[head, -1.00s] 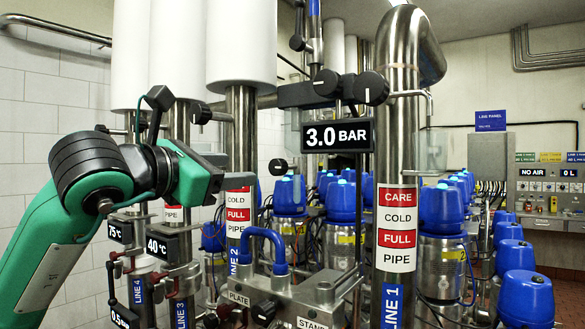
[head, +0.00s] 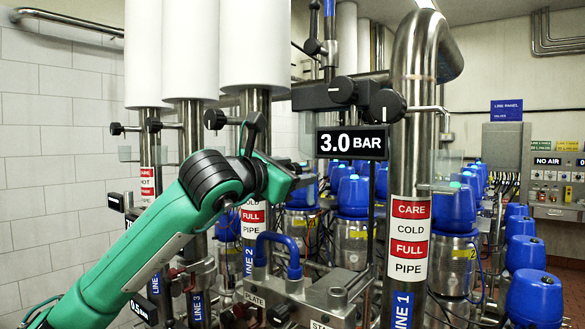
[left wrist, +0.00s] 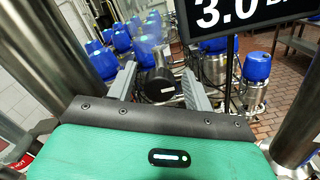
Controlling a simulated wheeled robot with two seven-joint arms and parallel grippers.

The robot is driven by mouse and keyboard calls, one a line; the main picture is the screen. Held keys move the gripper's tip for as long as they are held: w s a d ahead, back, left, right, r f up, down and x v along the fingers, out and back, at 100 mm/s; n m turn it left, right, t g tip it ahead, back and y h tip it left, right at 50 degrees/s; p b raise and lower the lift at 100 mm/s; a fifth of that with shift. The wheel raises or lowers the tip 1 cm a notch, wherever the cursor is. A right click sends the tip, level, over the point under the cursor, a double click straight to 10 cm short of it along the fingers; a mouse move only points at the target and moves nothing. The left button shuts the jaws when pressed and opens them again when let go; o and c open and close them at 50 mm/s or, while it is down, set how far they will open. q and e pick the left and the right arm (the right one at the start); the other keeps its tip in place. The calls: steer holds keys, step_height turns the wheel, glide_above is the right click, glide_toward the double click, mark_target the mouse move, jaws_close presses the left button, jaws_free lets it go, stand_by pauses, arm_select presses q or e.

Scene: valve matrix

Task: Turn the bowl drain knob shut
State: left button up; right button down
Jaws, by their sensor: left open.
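My left gripper (head: 299,181) reaches in from the left at mid-height, in front of the LINE 2 pipe. In the left wrist view, the two grey fingers of this gripper (left wrist: 158,68) are apart. A round black knob (left wrist: 159,86) with a small pale mark shows between them; I cannot tell whether either finger touches it. No readable label names it as the bowl drain knob. In the head view my gripper covers the spot where this knob would be. My right gripper is not in view.
The 3.0 BAR display (head: 351,143) hangs just right of my gripper. Black knobs (head: 386,105) sit above it. The steel LINE 1 pipe (head: 408,170) stands further right. A blue hose loop (head: 279,240) rises below my gripper. Several blue-capped units (head: 352,196) stand behind.

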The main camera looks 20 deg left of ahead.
arm_select(q)
steer(key=shift+s, duration=0.1)
steer(key=c, duration=1)
